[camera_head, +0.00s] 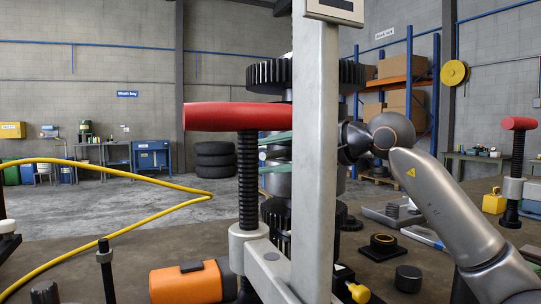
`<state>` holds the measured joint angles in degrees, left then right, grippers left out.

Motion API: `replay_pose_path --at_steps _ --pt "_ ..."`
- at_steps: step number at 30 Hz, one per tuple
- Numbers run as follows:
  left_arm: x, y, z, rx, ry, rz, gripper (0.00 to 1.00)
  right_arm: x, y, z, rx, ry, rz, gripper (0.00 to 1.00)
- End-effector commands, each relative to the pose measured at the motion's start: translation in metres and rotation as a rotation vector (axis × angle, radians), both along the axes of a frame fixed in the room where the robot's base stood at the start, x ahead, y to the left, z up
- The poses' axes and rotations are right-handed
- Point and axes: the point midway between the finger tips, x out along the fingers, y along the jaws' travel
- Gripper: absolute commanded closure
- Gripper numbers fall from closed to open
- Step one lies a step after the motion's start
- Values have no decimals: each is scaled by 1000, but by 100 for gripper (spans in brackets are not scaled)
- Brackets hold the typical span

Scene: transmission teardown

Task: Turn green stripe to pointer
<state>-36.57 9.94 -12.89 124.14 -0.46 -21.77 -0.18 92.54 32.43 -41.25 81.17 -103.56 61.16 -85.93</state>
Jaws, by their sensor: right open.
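A vertical stack of dark toothed gears (265,73) and metal shaft parts stands behind a pale upright post (314,160). My right arm comes in from the right, and its wrist passes behind the post. My right gripper (262,154) is open at the pale metal middle of the stack; its greenish fingers point left, one above the other. The post hides the gripper body, and I cannot tell whether the fingers touch the metal. I cannot make out a separate green stripe or the pointer. My left gripper is not in view.
A red-handled threaded screw (238,116) stands just left of the stack. An orange motor-like part (188,283) lies at lower left, and a yellow hose (110,238) crosses the left side. A black ring part (383,247) and black cylinder (408,278) sit at right.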

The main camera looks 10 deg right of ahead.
Motion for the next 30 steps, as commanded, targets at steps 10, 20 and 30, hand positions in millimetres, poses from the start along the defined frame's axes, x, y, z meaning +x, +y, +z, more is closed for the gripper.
replay_pose_path --at_steps 10,20,30 --pt "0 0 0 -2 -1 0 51 0 0 0 0 0 0 77" --pt "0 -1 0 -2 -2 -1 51 0 0 0 -1 1 1 100" --pt "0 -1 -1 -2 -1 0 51 0 0 -1 -1 2 1 100"
